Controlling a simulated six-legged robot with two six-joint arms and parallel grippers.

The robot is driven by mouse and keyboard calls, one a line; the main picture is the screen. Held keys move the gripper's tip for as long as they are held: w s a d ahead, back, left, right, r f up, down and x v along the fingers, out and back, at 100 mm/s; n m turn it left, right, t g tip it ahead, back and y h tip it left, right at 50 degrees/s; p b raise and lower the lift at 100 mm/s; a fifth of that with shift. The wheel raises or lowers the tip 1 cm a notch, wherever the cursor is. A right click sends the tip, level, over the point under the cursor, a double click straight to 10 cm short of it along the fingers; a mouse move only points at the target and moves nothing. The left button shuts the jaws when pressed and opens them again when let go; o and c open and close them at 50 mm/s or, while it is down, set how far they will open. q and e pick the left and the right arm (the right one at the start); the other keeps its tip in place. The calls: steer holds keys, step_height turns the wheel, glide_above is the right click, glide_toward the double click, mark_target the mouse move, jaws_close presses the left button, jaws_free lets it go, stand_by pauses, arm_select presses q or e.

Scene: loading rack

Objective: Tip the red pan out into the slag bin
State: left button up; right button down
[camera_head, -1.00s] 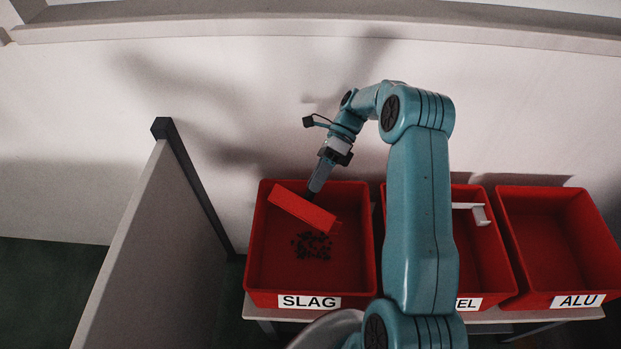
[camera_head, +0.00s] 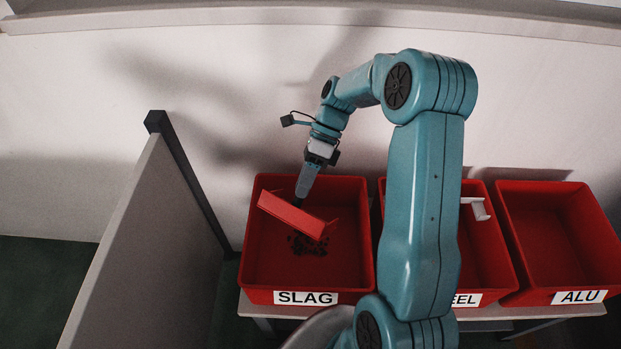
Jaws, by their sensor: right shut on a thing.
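The red pan (camera_head: 291,215) is tilted over the red slag bin (camera_head: 262,283), which carries a SLAG label. My right gripper (camera_head: 300,198) is shut on the pan; its fingertips are partly hidden at the pan. Dark bits (camera_head: 308,244) lie on the floor of the slag bin below the pan. The pan's inside is hidden from view. My left gripper is not in view.
A second red bin (camera_head: 483,283), its label partly hidden by my right arm, holds a white piece (camera_head: 478,208). A red ALU bin (camera_head: 563,240) stands empty on the right. A grey partition (camera_head: 150,250) rises left of the slag bin.

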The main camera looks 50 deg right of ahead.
mark_target(291, 205)
steer(key=a+h+b, duration=0.2)
steer(key=a, duration=0.1)
steer(key=shift+s+a+h+b, duration=0.1)
steer(key=shift+a+h+b, duration=0.15)
steer(key=shift+h+b, duration=0.15)
steer(key=s+a+f+t+h+b, duration=0.1)
steer(key=a+f+h+b, duration=0.1)
steer(key=a+h, duration=0.4)
steer(key=shift+a+b, duration=0.15)
steer(key=shift+b, duration=0.4)
steer(key=shift+r, duration=0.1)
steer(key=shift+s, duration=0.15)
